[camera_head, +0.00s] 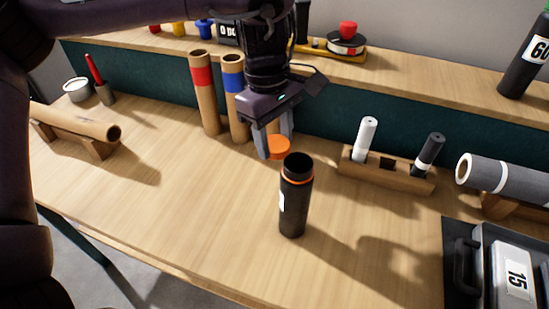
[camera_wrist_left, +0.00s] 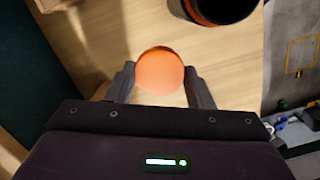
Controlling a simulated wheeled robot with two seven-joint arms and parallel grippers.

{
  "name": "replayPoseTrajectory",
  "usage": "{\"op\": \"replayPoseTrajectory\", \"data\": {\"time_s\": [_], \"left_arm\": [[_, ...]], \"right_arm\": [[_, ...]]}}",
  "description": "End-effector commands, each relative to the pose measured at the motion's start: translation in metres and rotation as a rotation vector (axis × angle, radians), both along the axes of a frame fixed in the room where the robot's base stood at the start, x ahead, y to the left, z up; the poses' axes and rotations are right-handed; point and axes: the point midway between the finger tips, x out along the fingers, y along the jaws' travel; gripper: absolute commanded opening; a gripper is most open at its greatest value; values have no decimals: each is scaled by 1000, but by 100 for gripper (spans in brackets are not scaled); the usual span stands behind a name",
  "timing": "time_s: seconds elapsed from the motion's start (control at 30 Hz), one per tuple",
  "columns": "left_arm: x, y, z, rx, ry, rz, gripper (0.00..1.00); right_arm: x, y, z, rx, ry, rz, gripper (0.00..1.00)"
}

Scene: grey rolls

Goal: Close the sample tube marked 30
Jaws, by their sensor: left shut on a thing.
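A black sample tube (camera_head: 294,205) stands upright and open on the wooden table, with an orange ring below its rim and a white label on its left side, turned so I cannot read its number. My left gripper (camera_head: 278,146) is shut on an orange cap (camera_head: 279,148), held just behind and left of the tube's mouth, apart from it. In the left wrist view the cap (camera_wrist_left: 160,71) sits between the fingers of the left gripper (camera_wrist_left: 160,82), and part of the tube (camera_wrist_left: 222,8) shows at the top. My right gripper is not seen.
A wooden rack (camera_head: 388,172) holding a white and a black tube stands to the right. A grey roll (camera_head: 500,178) and a case marked 15 (camera_head: 505,270) are farther right. Cardboard tubes (camera_head: 204,95) stand behind left. Another black tube (camera_head: 527,55) is on the shelf. The front table is clear.

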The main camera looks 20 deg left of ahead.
Motion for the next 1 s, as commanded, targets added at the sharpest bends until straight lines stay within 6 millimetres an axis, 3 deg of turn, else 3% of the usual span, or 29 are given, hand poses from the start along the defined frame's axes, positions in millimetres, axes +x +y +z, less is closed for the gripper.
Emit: {"op": "replayPoseTrajectory", "data": {"time_s": [0.03,0.23,0.73,0.9,1.0], "left_arm": [[1,0,17,2,-4,0,23],[0,0,44,2,-1,-1,23],[0,0,51,0,1,0,23],[0,1,57,0,1,-1,23],[0,1,67,2,1,-4,23]], "right_arm": [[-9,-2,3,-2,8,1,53],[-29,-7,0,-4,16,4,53],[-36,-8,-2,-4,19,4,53],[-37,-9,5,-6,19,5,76],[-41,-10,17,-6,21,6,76]]}}
